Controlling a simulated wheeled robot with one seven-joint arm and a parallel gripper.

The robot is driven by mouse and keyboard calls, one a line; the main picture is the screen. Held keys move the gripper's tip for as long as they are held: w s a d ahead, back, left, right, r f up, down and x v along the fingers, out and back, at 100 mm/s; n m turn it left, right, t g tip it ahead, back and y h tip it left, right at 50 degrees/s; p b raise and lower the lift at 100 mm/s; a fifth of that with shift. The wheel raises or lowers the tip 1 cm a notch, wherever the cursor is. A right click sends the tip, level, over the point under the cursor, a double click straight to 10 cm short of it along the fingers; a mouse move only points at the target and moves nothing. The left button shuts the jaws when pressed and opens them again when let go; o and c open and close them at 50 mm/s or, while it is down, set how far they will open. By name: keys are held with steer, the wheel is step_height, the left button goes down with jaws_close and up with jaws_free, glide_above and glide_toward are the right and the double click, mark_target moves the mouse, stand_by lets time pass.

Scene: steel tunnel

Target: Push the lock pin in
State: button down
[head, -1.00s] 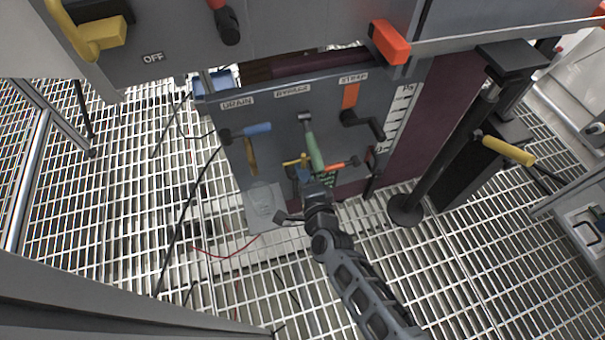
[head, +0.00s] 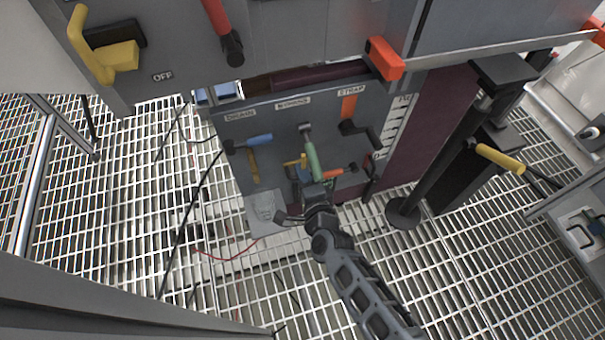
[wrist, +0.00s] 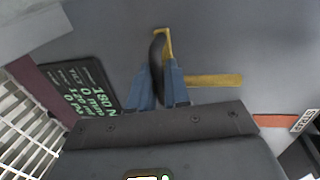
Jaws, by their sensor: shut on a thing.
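My gripper (wrist: 161,90) is shut, its two blue fingers close together on a narrow dark piece with a yellow, bent edge (wrist: 166,42), which looks like the lock pin. The fingers hide most of it, so how far it stands in cannot be told. A flat brass-coloured bar (wrist: 214,80) lies just right of the fingers against the grey panel (wrist: 225,45). In the head view my gripper (head: 314,190) is low at the panel, by the lower end of a green handle (head: 312,160). A small yellow part (head: 295,161) shows just left of that handle.
A dark display with green text (wrist: 88,88) is near. A black post (head: 450,150) stands right. Grating floor is open at left.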

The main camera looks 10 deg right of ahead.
steer(key=shift+r, duration=0.15)
steer(key=c, duration=1.2)
jaws_free()
steer(key=shift+c, duration=0.2)
steer(key=shift+s, duration=0.1)
steer(key=p+v, duration=0.2)
steer(key=v, duration=0.5)
steer(key=shift+s, duration=0.3)
